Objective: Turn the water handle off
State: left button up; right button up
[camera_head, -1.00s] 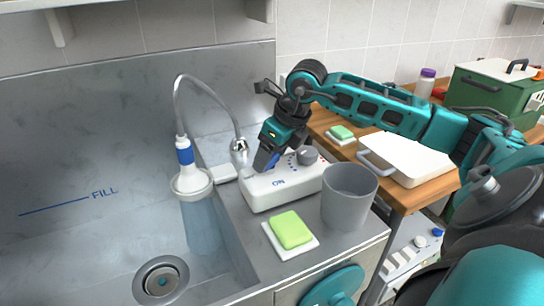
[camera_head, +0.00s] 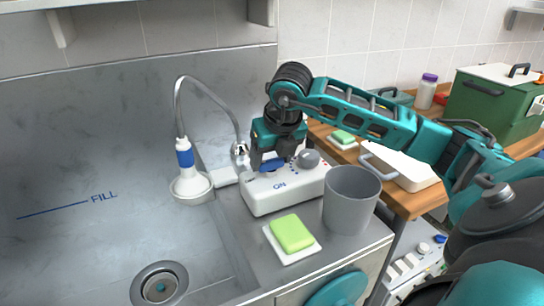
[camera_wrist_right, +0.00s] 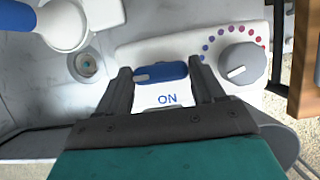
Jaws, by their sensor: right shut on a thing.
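The blue water handle (camera_head: 271,166) sits on a white control box (camera_head: 290,195) beside the sink, above the printed word ON. My right gripper (camera_head: 270,162) points down over it and is shut on it. In the right wrist view the handle (camera_wrist_right: 160,72) lies crosswise between the two dark fingers. My left gripper is not in view.
A grey knob (camera_head: 308,159) with coloured dots is on the same box, right of the handle. A grey cup (camera_head: 350,200) and a green sponge (camera_head: 291,232) on a white dish stand in front. A wooden table (camera_head: 410,200) holds a white-lidded container and a green box (camera_head: 495,100).

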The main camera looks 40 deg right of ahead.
jog(key=o, duration=1)
jog(key=shift+o, duration=0.2)
jog(key=p+v, duration=0.1)
jog(key=v, duration=1.2)
jog(key=shift+w, duration=0.1)
